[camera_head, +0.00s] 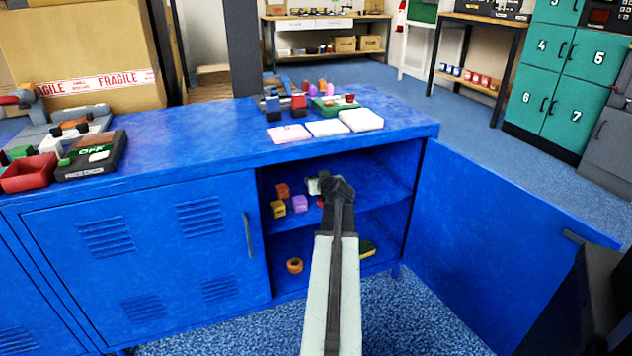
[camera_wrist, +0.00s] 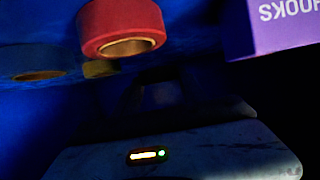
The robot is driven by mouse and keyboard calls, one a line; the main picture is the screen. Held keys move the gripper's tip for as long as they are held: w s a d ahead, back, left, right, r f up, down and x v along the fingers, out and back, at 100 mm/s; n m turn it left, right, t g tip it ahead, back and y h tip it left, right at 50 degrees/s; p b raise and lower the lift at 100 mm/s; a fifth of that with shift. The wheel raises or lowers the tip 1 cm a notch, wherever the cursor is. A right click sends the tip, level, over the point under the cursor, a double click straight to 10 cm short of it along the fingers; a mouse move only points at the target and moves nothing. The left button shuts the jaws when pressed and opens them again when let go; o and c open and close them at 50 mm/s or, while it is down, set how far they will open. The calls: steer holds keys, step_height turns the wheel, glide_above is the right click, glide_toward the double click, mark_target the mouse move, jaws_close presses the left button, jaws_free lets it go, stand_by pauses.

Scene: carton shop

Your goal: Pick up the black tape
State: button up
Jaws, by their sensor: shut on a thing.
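My gripper (camera_head: 322,186) reaches into the open blue cabinet, at the upper shelf. In the wrist view it (camera_wrist: 158,98) is shut on a very dark thing that looks like the black tape (camera_wrist: 160,93). Deep shadow hides the tape's outline, and my arm covers it in the head view. A red tape roll (camera_wrist: 120,27) is beyond the jaws, with a dark bluish roll (camera_wrist: 36,62) to its left and a small yellow thing (camera_wrist: 100,69) between them. A purple hooks box (camera_wrist: 285,27) is at upper right.
The cabinet door (camera_head: 490,230) stands open on the right. Small boxes, including a purple one (camera_head: 300,203), sit left of my gripper. A brown tape roll (camera_head: 295,265) is on the lower shelf. The cabinet top (camera_head: 200,135) carries several items.

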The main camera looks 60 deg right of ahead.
steer(key=s, duration=0.5)
steer(key=s+d+r, duration=0.1)
steer(key=s, duration=0.4)
steer(key=s+r+p, duration=0.1)
steer(key=s, duration=0.5)
steer(key=shift+d, duration=0.4)
